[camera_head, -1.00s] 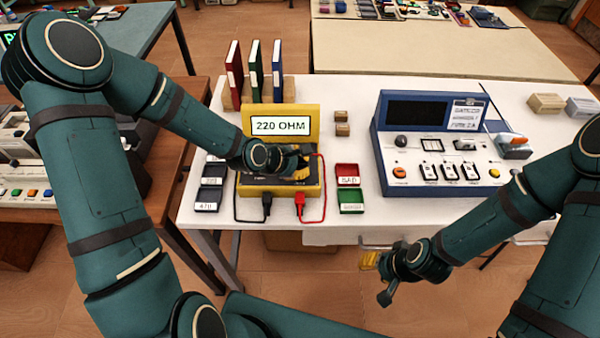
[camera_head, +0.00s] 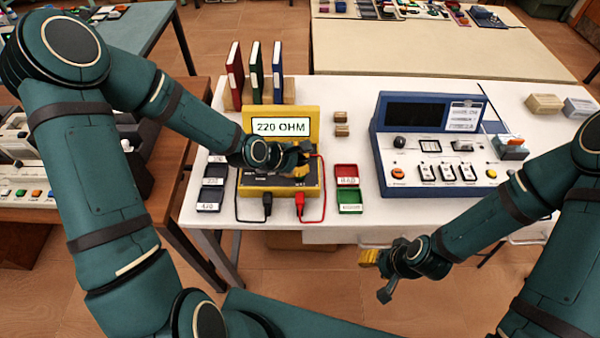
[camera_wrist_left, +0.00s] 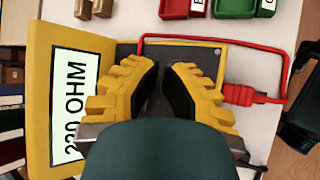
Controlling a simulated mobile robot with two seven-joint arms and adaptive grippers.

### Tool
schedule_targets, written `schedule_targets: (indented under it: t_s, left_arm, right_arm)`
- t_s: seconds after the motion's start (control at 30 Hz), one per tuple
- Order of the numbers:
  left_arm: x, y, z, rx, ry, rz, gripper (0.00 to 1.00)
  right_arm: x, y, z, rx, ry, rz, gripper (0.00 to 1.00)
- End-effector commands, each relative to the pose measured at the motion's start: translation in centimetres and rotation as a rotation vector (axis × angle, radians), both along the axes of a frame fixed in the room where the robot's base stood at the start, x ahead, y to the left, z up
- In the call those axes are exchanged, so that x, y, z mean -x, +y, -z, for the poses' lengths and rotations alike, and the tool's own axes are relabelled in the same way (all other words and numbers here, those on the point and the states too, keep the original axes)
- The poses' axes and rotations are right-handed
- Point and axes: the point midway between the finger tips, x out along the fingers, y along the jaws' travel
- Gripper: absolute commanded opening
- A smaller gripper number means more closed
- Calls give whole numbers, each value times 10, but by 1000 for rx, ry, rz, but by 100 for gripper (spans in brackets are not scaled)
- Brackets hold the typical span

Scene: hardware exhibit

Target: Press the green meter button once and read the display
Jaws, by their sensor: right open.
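My left gripper (camera_head: 300,160) is over the meter's dark panel. In the left wrist view, its yellow ribbed fingers (camera_wrist_left: 165,70) stand a little apart with nothing seen between them. The green button is not visible; the gripper and wrist cover part of the panel. I cannot tell whether a finger touches the panel. My right gripper (camera_head: 369,258) is open and empty before the table's front edge.
Black and red leads (camera_head: 300,203) plug into the meter's front. Small dark trays (camera_head: 212,183) lie left of it; a red tray (camera_head: 347,175) and green tray (camera_head: 350,202) lie right. A blue console (camera_head: 430,140) stands further right. Binders (camera_head: 256,75) stand behind.

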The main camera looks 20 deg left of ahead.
Motion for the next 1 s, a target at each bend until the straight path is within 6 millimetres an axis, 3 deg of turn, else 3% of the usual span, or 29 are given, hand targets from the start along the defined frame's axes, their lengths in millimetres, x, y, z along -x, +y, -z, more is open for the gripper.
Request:
schedule_targets:
  t_s: [0.57,1.0]
  left_arm:
    - [0,0,-49,0,0,0,0]
    - [0,0,-49,0,0,0,0]
  right_arm:
    - [0,0,-43,0,0,0,47]
    - [0,0,-43,0,0,0,47]
